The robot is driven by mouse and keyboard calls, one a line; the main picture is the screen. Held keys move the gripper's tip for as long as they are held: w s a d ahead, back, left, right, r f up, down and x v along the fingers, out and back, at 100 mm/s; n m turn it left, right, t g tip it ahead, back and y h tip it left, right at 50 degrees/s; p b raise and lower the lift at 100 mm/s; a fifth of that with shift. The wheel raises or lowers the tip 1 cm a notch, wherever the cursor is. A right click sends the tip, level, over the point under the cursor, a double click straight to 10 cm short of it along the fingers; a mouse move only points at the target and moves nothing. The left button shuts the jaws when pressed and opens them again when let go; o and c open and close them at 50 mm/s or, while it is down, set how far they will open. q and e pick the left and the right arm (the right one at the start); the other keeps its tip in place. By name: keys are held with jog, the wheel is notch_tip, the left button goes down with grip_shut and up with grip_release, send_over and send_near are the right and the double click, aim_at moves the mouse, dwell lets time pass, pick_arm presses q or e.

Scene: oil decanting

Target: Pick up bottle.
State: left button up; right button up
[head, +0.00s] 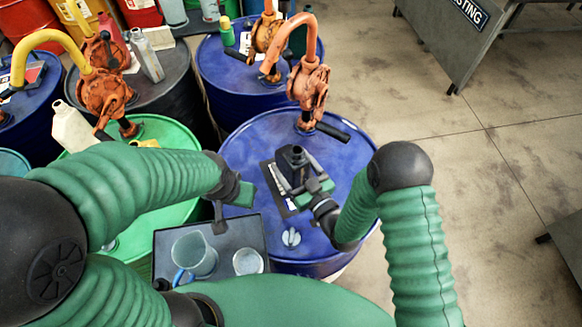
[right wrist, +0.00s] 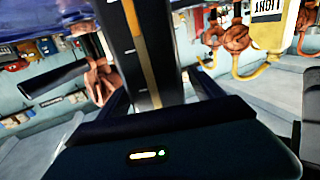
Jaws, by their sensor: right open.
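A dark bottle (head: 293,162) stands on the blue drum (head: 245,150) in the middle of the head view. My right gripper (head: 303,183) is open at the bottle, with its fingers reaching along the bottle's sides. In the right wrist view the dark bottle (right wrist: 150,50), with a yellowish strip and white marks, fills the space between the open fingers. I cannot tell whether the fingers touch it. My left gripper (head: 236,195) is to the left of the bottle, apart from it. Its finger gap does not show clearly.
A dark tray (head: 230,228) with a clear jug (head: 193,256) and a round container (head: 248,261) is below the left gripper. A grey cap (head: 291,238) lies on the blue drum. An orange hand pump (head: 309,85) rises behind the bottle. Open floor lies at the right.

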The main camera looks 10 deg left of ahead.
jog(key=shift+w+d+f, duration=0.1)
jog(key=shift+w, duration=0.1)
jog(key=shift+c, duration=0.5)
jog(key=shift+s+a, duration=0.1)
jog(key=shift+a, duration=0.2)
jog(key=c, duration=0.9)
jog(key=shift+d, duration=0.15)
grip_shut()
